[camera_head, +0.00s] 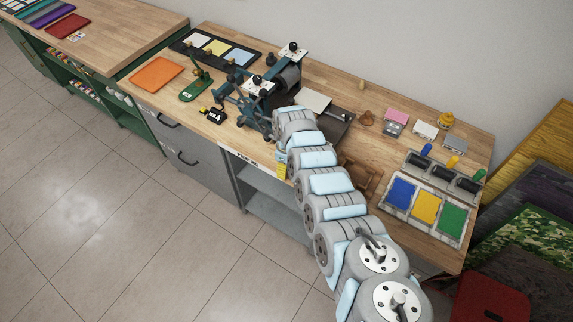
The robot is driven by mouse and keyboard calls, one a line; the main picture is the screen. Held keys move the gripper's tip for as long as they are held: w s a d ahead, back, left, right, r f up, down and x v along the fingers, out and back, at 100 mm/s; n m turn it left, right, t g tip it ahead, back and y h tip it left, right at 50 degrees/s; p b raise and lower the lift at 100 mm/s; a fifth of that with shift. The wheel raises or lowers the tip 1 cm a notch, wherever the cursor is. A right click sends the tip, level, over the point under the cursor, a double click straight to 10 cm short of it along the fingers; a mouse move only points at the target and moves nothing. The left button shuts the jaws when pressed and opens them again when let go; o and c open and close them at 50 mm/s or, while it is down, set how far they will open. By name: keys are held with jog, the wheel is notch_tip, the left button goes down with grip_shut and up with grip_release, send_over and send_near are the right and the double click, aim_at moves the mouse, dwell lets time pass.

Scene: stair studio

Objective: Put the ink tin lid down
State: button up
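My arm reaches from the lower right up to the middle of the workbench (225,105), and its far end is beside the dark blue press (257,88). My gripper is hidden behind the arm's own links, so its fingers and anything in them do not show. I cannot make out an ink tin lid for certain. Small tins or blocks with a pink top (396,115), a white top (425,129) and a grey top (454,142) stand at the right back of the bench. A small orange-yellow object (446,120) stands behind them.
An ink tray (468,216) with blue, yellow and green areas lies at the right end, with coloured-handled rollers behind it. A brown knobbed object (367,118) stands near the wall. An orange sheet (157,73) and a green stand (196,88) occupy the left part.

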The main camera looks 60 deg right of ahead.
jog(key=shift+d+r, duration=0.3)
jog(key=shift+r, duration=0.45)
notch_tip(320, 180, up, 11)
jog(key=shift+s+b, duration=0.15)
jog(key=shift+b, duration=0.25)
jog(key=shift+a, duration=0.1)
dwell(0.7)
